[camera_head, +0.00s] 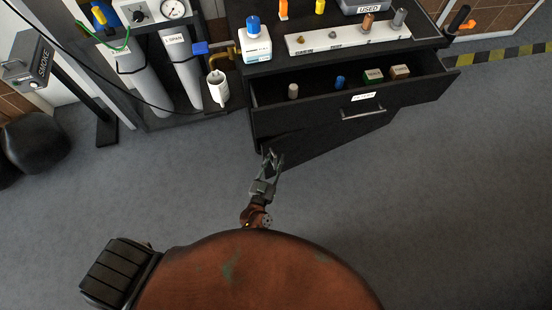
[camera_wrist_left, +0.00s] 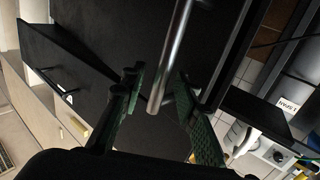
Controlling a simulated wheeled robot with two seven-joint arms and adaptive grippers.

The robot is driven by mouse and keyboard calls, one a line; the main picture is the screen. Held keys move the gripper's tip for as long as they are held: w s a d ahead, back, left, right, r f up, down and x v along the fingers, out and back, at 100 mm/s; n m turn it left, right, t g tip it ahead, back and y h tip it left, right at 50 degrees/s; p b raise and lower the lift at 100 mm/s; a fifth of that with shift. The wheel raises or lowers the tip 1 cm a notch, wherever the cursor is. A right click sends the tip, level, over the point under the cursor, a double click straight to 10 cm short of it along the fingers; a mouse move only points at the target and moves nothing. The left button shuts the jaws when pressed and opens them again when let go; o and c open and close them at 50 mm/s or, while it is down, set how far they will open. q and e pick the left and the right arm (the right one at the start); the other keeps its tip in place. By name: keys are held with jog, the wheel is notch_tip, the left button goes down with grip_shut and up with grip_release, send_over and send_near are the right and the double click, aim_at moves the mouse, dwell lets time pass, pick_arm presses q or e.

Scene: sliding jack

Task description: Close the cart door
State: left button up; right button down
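The black cart (camera_head: 275,65) stands at the top of the head view. Its dark door (camera_head: 325,140) is swung open and slants out below the open drawer (camera_head: 420,97). My left gripper (camera_head: 273,157) is at the door's near left end in the head view. In the left wrist view, a silver bar handle (camera_wrist_left: 172,60) runs in front of a dark panel, between the two green-padded fingers of my left gripper (camera_wrist_left: 160,90). The fingers are apart, with gaps showing beside the bar. The handle is not clear in the head view. My right gripper is not in view.
The open drawer holds small items, including a blue cylinder (camera_head: 340,82). A smoke box on a stand (camera_head: 38,65) is at far left. Grey floor (camera_head: 440,200) is clear at right.

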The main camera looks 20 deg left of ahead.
pick_arm(q)
jog(key=shift+c, duration=0.2)
grip_shut()
dwell(0.6)
